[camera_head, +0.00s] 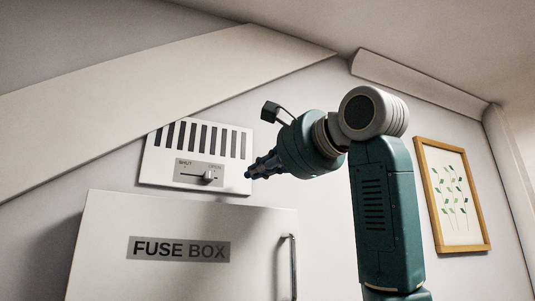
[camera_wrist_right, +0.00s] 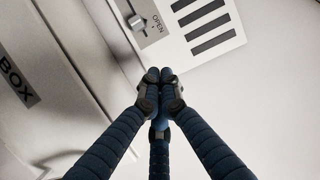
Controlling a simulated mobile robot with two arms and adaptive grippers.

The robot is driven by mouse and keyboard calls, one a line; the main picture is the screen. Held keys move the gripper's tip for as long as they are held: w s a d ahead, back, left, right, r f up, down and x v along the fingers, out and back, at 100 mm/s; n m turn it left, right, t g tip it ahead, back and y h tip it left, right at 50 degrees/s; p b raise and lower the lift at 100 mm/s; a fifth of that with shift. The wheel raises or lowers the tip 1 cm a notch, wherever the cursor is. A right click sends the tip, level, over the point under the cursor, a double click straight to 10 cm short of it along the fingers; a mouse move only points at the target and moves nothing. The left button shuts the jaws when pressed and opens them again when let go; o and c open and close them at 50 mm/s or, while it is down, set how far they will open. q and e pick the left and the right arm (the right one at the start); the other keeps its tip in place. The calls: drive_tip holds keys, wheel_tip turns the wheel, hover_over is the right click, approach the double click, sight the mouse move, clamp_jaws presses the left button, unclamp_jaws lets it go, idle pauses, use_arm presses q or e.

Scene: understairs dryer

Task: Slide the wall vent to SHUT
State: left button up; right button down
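The wall vent (camera_head: 236,148) is a white plate with several dark vertical slots, fixed above the fuse box. Its slider knob (camera_head: 209,176) sits near the right end of a short track, on the OPEN side; the left label reads SHUT. The wrist view shows the knob (camera_wrist_right: 137,22) beside the word OPEN. My right gripper (camera_head: 250,173) is just right of the vent plate, pointing left. In the wrist view its blue fingers (camera_wrist_right: 160,76) meet at the tips, holding nothing and apart from the knob. My left gripper is not in view.
The fuse box (camera_head: 110,215) juts out below the vent, with a vertical handle (camera_head: 288,265) on its right. A sloping beam (camera_head: 150,88) runs close above the vent. A framed plant picture (camera_head: 427,178) hangs at right.

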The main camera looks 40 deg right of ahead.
sight(195, 175)
drive_tip(key=w+p, duration=0.1)
drive_tip(key=w, duration=0.2)
drive_tip(key=w+p, duration=0.1)
drive_tip(key=w, duration=0.1)
drive_tip(key=shift+a+r+p, duration=0.1)
drive_tip(key=shift+a+p, duration=0.2)
drive_tip(key=shift+a, duration=0.1)
drive_tip(key=shift+w+a, duration=0.1)
drive_tip(key=shift+a, duration=0.2)
drive_tip(key=shift+a+p, duration=0.5)
drive_tip(key=shift+a, duration=0.8)
drive_tip(key=shift+d+f, duration=0.2)
drive_tip(key=shift+d, duration=0.05)
drive_tip(key=shift+a+b, duration=0.15)
drive_tip(key=shift+b, duration=0.15)
drive_tip(key=a+b, duration=0.1)
drive_tip(key=a, duration=0.2)
drive_tip(key=w+a+b, duration=0.1)
drive_tip(key=a, duration=0.1)
drive_tip(key=shift+w+a, duration=0.15)
drive_tip(key=shift+a, duration=0.25)
drive_tip(key=shift+d, duration=0.35)
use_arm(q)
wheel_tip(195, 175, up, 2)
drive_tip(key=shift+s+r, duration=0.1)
